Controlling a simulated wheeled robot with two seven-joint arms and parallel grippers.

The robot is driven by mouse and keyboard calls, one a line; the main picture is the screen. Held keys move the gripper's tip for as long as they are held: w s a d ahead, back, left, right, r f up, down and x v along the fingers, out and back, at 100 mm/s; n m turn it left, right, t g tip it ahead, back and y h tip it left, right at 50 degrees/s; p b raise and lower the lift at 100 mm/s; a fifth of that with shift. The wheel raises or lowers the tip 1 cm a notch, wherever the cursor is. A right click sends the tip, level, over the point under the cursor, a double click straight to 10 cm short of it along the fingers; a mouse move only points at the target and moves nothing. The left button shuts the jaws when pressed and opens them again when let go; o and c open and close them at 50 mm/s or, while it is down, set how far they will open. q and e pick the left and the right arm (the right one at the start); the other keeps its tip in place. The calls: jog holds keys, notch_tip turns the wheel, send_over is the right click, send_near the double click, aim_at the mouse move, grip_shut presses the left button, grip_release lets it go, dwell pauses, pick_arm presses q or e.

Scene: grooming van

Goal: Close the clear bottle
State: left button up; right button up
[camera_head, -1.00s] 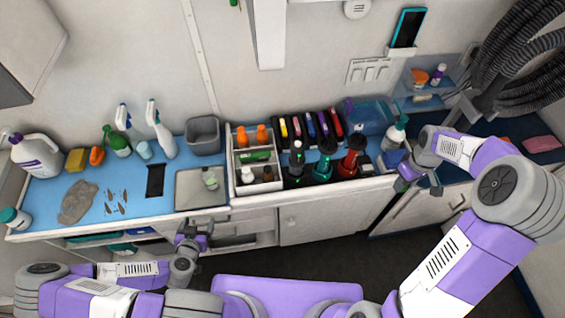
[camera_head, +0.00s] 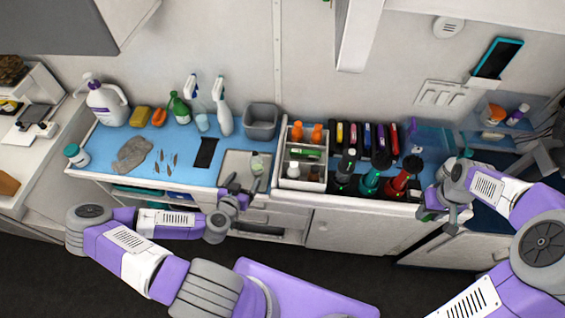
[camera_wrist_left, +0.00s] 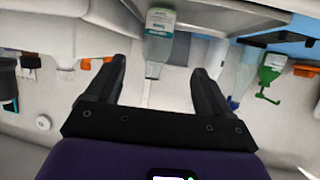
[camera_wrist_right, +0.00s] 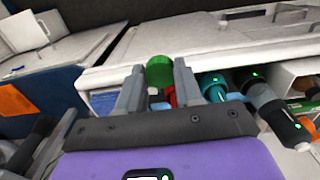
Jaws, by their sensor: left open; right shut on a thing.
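The clear bottle (camera_head: 256,163) stands in the sink area of the blue counter. In the left wrist view it (camera_wrist_left: 159,42) shows inverted, with a pale label and no cap visible on its mouth. My left gripper (camera_head: 234,188) is open and empty at the counter's front edge, just left of the bottle in the head view. In the left wrist view the bottle lies beyond and between the open fingers, apparently untouched. My right gripper (camera_head: 437,210) is shut on a green cap (camera_wrist_right: 160,71), in front of the counter's right end.
A caddy (camera_head: 301,183) with small bottles stands right of the sink (camera_head: 233,170). Dark, teal and red tools (camera_head: 372,178) stand beyond it. A grey bin (camera_head: 261,120), spray bottles (camera_head: 222,108) and a black mat (camera_head: 205,152) are behind and left.

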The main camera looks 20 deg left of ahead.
aim_at(254, 168)
pick_arm(q)
jog(key=shift+b+x, duration=2.2)
jog(key=shift+b, duration=0.7)
jog(key=shift+w+f, duration=0.25)
jog(key=shift+w, duration=0.25)
jog(key=shift+w+f, duration=0.15)
jog(key=shift+w, duration=0.35)
jog(key=shift+b+x, duration=0.3)
jog(key=shift+x, duration=2.25)
jog(key=shift+d, duration=0.15)
jog(key=shift+c, duration=0.5)
